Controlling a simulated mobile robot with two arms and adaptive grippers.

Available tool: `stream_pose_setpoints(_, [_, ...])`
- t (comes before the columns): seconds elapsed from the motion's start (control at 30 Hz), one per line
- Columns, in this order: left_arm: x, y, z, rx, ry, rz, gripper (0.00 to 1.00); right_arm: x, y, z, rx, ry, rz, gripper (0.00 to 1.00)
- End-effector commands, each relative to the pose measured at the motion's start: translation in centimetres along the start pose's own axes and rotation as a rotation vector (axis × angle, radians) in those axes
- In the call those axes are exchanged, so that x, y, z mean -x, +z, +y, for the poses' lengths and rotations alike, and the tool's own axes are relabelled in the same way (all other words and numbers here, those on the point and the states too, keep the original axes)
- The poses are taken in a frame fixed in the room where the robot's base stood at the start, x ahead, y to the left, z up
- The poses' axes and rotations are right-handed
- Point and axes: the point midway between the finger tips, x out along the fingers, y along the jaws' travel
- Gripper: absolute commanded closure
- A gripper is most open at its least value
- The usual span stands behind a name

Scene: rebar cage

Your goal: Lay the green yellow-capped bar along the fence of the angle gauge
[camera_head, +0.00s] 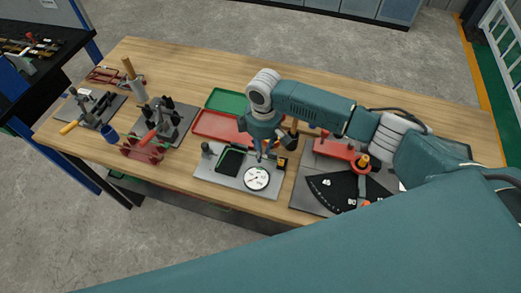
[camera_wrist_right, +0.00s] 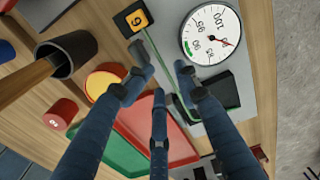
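The angle gauge (camera_head: 312,201) lies at the right of the bench in the head view, a grey plate with a black marked sector, a red block and an orange arm. My right arm partly covers it. My right gripper (camera_head: 262,151) hangs over the dial plate, left of the angle gauge. In the wrist view its fingers (camera_wrist_right: 160,80) are spread apart, with nothing seen held between them. My left gripper is out of view.
Below the right gripper are a white dial (camera_head: 257,178) and a black pad (camera_head: 230,161) with a green rim. Red (camera_head: 217,126) and green (camera_head: 226,101) trays lie behind. Clamp fixtures (camera_head: 160,124) stand on the left. The back of the bench is mostly clear.

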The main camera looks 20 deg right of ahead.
Motion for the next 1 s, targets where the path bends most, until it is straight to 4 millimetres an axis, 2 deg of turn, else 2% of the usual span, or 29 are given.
stream_pose_setpoints(0.03, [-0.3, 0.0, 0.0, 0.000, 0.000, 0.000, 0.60, -1.8, 0.7, -0.8, 0.000, -0.015, -0.016, 0.70])
stream_pose_setpoints(0.43, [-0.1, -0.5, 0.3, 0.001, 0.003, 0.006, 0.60, -1.2, 0.4, -0.9, 0.000, -0.017, -0.009, 0.70])
stream_pose_setpoints(0.57, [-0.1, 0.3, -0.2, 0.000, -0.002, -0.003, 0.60, -0.9, 0.4, -0.8, -0.001, -0.015, -0.009, 0.70])
stream_pose_setpoints(0.67, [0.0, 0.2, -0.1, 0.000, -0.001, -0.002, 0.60, 0.0, 0.3, -0.7, -0.001, -0.014, -0.009, 0.70])
stream_pose_setpoints(1.0, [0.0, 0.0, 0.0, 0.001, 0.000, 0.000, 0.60, 5.0, -0.1, -0.5, 0.002, -0.017, -0.009, 0.70])
